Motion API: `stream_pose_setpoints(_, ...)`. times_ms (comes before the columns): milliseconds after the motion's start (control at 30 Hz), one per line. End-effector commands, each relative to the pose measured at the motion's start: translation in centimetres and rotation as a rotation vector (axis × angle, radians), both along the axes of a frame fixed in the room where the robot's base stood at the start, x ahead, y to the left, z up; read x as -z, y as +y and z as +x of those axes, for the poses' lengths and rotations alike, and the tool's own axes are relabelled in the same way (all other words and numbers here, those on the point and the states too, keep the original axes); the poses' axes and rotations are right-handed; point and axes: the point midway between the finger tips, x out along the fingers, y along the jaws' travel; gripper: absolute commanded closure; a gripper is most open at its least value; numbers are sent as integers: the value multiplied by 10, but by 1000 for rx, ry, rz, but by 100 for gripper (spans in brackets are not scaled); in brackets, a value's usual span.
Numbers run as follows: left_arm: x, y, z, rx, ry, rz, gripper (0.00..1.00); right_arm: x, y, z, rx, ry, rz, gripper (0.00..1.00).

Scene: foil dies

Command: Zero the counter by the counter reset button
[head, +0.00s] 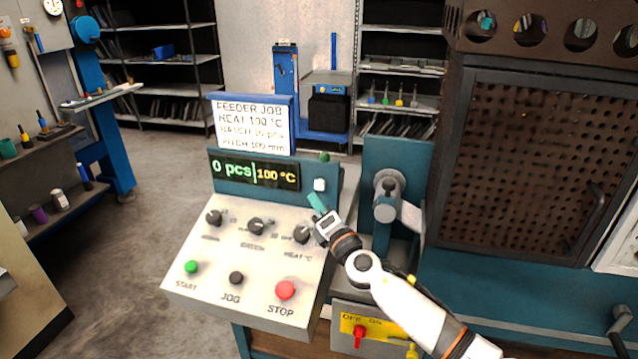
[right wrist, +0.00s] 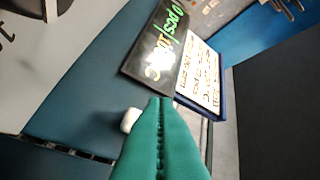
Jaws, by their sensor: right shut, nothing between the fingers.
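The counter display (head: 255,171) on the teal upright panel reads "0 pcs" and "100 °C". A white square button (head: 320,184), which looks like the counter reset button, is on the panel right of the display. It also shows in the right wrist view (right wrist: 130,120), partly hidden by the fingers. My right gripper (head: 314,200) has its teal fingers shut and empty, just below the white button in the head view. I cannot tell whether the fingertips touch the panel. My left gripper is not in view.
The sloped console below has knobs (head: 257,226), a green START button (head: 191,266), a black JOG button (head: 236,278) and a red STOP button (head: 285,290). A job sign (head: 250,125) stands above the display. A machine with a perforated door (head: 540,160) is at right.

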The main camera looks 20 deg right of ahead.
Motion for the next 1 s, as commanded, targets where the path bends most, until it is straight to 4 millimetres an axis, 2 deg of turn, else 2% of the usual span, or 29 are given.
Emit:
stream_pose_setpoints(300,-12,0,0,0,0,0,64,-1,14,-21,0,0,0,100)
stream_pose_setpoints(1000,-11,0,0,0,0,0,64,0,15,-22,0,0,0,100)
